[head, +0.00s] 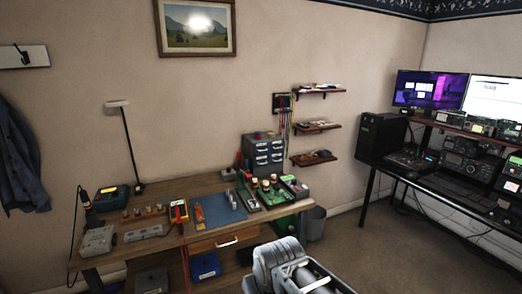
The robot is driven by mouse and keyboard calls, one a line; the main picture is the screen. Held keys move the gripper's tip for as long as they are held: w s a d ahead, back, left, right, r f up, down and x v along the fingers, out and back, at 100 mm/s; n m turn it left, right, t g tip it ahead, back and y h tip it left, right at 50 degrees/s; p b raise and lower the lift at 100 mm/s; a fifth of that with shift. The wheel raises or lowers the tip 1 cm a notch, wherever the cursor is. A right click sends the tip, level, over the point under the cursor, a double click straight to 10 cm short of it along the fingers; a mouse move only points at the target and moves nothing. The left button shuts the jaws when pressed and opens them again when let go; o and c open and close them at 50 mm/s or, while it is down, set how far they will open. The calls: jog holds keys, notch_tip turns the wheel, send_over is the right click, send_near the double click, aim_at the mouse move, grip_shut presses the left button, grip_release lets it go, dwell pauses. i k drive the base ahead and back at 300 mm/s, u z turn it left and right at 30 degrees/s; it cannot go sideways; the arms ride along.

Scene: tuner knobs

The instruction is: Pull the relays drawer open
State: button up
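A grey drawer cabinet (264,157) stands at the back right of the wooden workbench. It has small drawers in two columns with pale fronts or labels, which look shut. The labels are too small to read, so I cannot tell which drawer is the relays drawer. A wide wooden drawer with a pale handle (227,243) sits under the bench top and looks shut. My grey arm shows at the bottom centre, in front of the bench, with what looks like my gripper (310,279) low in the picture. It is apart from the cabinet, and its fingers cannot be made out.
A green circuit board (276,196) and small devices crowd the bench in front of the cabinet. A blue mat (221,211) lies left of them. Wall shelves (317,127) hang right of the cabinet. A bin (315,224) stands beside the bench. Floor is clear toward the right desk.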

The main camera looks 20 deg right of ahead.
aim_at(262, 148)
jog(key=z, duration=0.6)
jog(key=i, duration=2.05)
jog(key=u, duration=0.85)
